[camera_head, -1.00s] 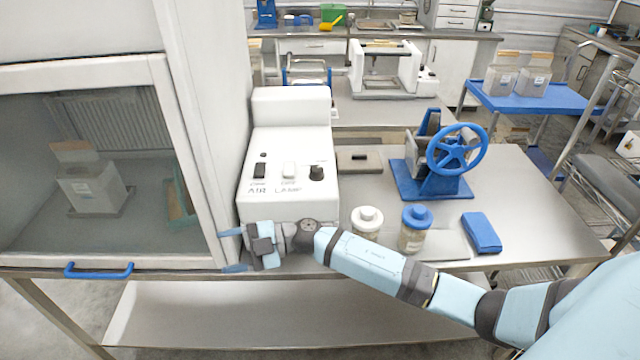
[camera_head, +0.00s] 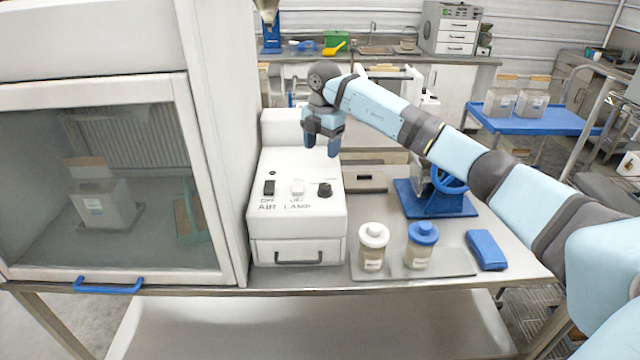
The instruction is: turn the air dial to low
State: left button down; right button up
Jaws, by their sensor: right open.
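The white control box (camera_head: 297,252) stands on the bench to the right of the glass-fronted cabinet. The dial's pointer setting is too small to read. My right gripper (camera_head: 321,150) hangs above the back right of the box, fingers pointing down, open and empty. It appears above and behind the dial, apart from it. My left gripper is out of view.
The cabinet has a closed glass sash with a blue handle (camera_head: 108,286). A white-lidded jar (camera_head: 373,246) and a blue-lidded jar (camera_head: 420,245) stand on a tray right of the box, with a blue block (camera_head: 486,250) beside it. A blue handwheel device (camera_head: 435,198) stands behind.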

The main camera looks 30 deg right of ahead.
aim_at(325, 185)
jog(key=f+p, duration=0.1)
jog(key=f, duration=0.3)
jog(key=f+p, duration=0.1)
jog(key=f, duration=0.3)
jog(key=d+f, duration=0.1)
jog(key=f, duration=0.2)
jog(key=shift+f+p, duration=0.4)
jog(key=shift+f, duration=0.6)
jog(key=c, duration=0.9)
